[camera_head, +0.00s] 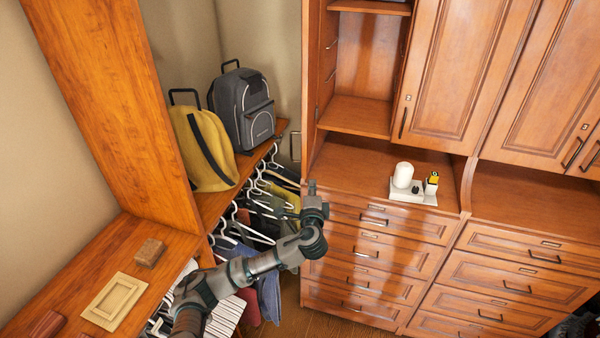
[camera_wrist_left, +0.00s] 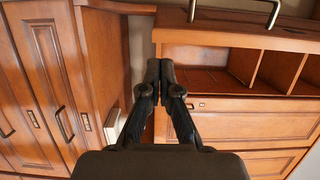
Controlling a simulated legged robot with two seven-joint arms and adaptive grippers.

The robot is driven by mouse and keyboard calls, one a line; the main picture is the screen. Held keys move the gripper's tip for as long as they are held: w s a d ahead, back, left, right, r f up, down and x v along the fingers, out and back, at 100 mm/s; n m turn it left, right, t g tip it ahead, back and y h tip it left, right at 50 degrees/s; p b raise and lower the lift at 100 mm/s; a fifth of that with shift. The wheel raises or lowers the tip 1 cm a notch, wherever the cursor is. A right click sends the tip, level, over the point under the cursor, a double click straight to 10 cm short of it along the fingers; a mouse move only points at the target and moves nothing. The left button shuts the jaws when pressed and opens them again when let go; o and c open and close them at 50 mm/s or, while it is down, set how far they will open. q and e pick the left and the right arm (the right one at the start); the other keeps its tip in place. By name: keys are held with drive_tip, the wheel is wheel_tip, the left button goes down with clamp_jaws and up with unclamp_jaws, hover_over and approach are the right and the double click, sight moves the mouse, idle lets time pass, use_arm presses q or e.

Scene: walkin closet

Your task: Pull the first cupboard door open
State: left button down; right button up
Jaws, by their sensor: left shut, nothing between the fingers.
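The nearest wooden cupboard door (camera_head: 452,75) is at the upper right of the head view and looks closed. Its dark bar handle (camera_head: 403,122) is at the lower left edge of the door. A second cupboard door (camera_head: 550,85) stands to its right, also closed. My left gripper (camera_head: 312,186) is left of and below that handle, apart from it, in front of the cabinet's left side. In the left wrist view my gripper's fingers (camera_wrist_left: 159,72) are together with nothing between them. My right gripper is in neither view.
A counter (camera_head: 350,165) holds a white tray (camera_head: 412,196) with a candle and small items. Closed drawers (camera_head: 370,250) lie below. At left are hanging clothes, a grey backpack (camera_head: 243,110), a yellow bag (camera_head: 203,150) and a shelf with a frame (camera_head: 114,300).

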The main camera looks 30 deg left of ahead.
sight(304, 176)
use_arm(q)
drive_tip(key=w+a+p, duration=0.1)
drive_tip(key=w+a, duration=0.3)
drive_tip(key=a, duration=0.1)
drive_tip(key=shift+a+p, duration=0.1)
drive_tip(key=shift+p, duration=0.3)
drive_tip(key=shift+s+a+f, duration=0.1)
drive_tip(key=shift+s+a, duration=0.15)
drive_tip(key=shift+a, duration=0.45)
drive_tip(key=s+a+m+t+h, duration=0.1)
drive_tip(key=s+a+h, duration=0.1)
drive_tip(key=a, duration=0.5)
drive_tip(key=shift+d, duration=0.2)
